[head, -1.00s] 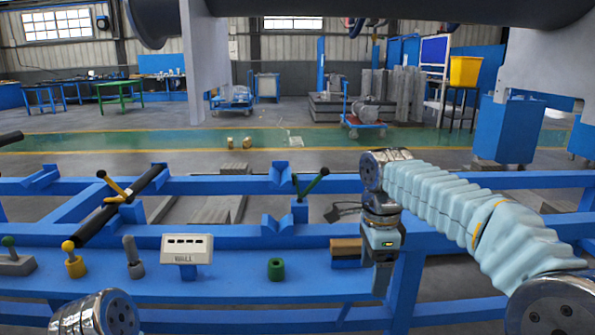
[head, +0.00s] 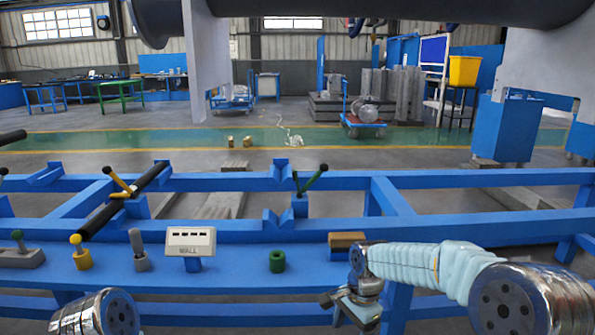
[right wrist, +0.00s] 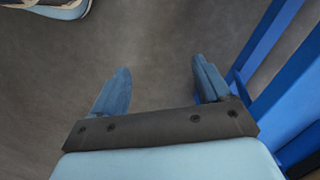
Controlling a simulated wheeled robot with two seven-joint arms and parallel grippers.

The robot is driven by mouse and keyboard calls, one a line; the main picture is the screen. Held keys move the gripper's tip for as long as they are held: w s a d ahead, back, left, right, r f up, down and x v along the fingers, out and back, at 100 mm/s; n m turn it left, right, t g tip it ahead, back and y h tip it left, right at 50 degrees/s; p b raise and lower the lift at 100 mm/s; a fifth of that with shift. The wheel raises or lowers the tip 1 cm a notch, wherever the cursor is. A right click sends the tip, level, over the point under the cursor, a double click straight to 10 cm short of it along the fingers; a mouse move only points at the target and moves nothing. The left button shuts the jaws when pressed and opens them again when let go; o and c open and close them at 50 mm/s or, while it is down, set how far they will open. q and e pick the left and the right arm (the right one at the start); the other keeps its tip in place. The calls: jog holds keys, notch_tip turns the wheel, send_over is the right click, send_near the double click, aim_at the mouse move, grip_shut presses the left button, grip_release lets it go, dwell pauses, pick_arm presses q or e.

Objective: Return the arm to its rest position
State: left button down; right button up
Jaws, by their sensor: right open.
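My right gripper (head: 350,308) hangs low at the front edge of the blue bench, below the wooden block. In the right wrist view my right gripper (right wrist: 158,88) has its two blue fingers wide apart with nothing between them, only grey floor beyond. My right arm, in a pale ribbed sleeve, comes in from the right. Of my left arm only a metal joint shows at the bottom left of the head view; the left gripper is out of view.
Blue rails (right wrist: 262,45) stand close right of the gripper in the wrist view.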

jog(key=s+f+n+y, duration=0.1)
jog(key=s+f+n, duration=0.25)
jog(key=f, duration=0.95)
jog(key=s+a+f+n+y, duration=0.1)
jog(key=s+f+n, duration=0.5)
jog(key=s+f, duration=0.8)
jog(key=s, duration=0.4)
jog(key=shift+a+t+y, duration=0.25)
jog(key=shift+t+y, duration=0.05)
jog(key=shift+y, duration=0.1)
